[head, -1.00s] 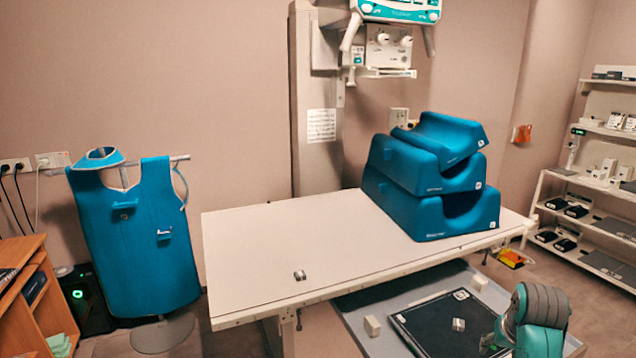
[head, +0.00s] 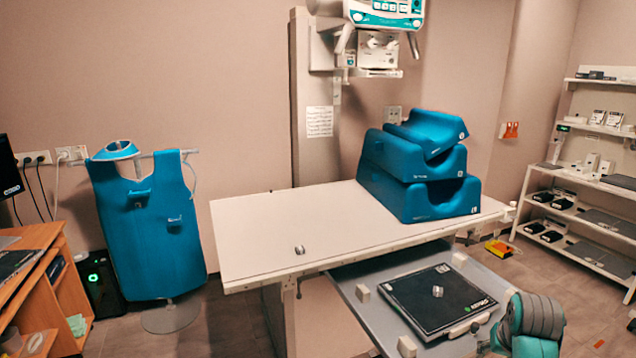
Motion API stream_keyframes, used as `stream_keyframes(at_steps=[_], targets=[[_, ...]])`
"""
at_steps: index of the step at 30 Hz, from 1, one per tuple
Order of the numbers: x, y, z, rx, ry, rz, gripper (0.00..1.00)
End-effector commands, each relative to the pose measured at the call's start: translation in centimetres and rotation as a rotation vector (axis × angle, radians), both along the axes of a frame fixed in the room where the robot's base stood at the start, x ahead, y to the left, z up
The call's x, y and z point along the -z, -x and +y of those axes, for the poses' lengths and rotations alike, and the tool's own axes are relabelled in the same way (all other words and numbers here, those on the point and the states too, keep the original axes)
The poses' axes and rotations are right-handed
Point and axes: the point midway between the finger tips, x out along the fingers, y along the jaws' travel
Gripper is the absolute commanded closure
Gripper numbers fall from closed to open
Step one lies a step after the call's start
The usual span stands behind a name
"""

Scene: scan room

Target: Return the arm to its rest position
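Part of my arm (head: 530,322), teal with grey ribbed covering, shows at the lower right of the head view. It is folded low, beside the pulled-out grey tray (head: 367,312) under the white table. My gripper cannot be made out in this view, so whether it holds anything is hidden.
The white table (head: 265,230) carries stacked blue positioning cushions (head: 420,165) and a small metallic item (head: 299,250). The tray holds a black panel (head: 425,290) and small white blocks. A blue apron (head: 150,235) hangs at left; shelves (head: 570,205) stand at right. Floor shows between table and shelves.

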Motion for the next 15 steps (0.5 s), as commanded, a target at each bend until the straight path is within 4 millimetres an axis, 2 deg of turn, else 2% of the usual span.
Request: stream_keyframes(at_steps=[8, 15], targets=[[3.1, 0.8, 1.5, -0.020, 0.013, -0.031, 0.40], [7.2, 2.3, 3.6, -0.047, 0.032, -0.078, 0.40]])
